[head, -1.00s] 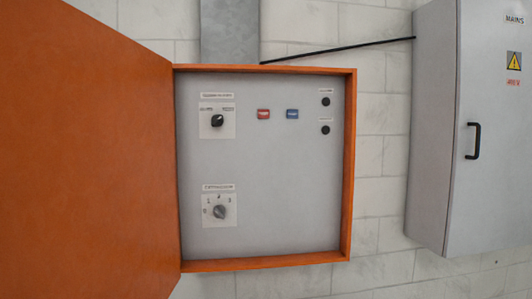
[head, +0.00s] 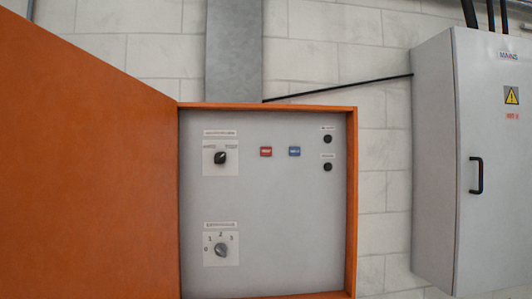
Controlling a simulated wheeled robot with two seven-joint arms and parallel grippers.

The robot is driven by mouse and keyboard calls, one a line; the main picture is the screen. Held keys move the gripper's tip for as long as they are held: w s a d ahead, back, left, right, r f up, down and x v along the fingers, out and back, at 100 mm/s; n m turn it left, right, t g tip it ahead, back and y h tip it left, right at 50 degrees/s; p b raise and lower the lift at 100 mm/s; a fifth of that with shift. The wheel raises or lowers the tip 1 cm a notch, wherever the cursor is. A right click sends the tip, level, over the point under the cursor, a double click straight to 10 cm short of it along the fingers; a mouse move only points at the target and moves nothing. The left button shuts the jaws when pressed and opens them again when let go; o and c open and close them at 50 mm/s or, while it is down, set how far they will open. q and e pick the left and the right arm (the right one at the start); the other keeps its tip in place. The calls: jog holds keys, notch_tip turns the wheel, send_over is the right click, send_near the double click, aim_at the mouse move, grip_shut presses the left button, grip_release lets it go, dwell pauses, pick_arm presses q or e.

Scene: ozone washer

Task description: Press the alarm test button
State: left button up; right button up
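An orange control box (head: 352,200) is on the wall, its orange door (head: 85,170) swung open to the left. On its grey panel (head: 285,215) are two small round black buttons at the upper right, an upper one (head: 327,139) and a lower one (head: 327,167). Each has a label too small to read, so I cannot tell which is the alarm test button. A red rectangular piece (head: 265,152) and a blue one (head: 294,151) sit left of them. A black rotary switch (head: 221,158) and a grey numbered rotary switch (head: 221,250) are on the left. Neither gripper shows.
A grey cabinet (head: 435,170) marked MAINS, with a black handle (head: 476,175), stands out from the wall at the right. A black cable (head: 340,88) and a grey duct (head: 234,50) run above the box. The space before the panel looks clear.

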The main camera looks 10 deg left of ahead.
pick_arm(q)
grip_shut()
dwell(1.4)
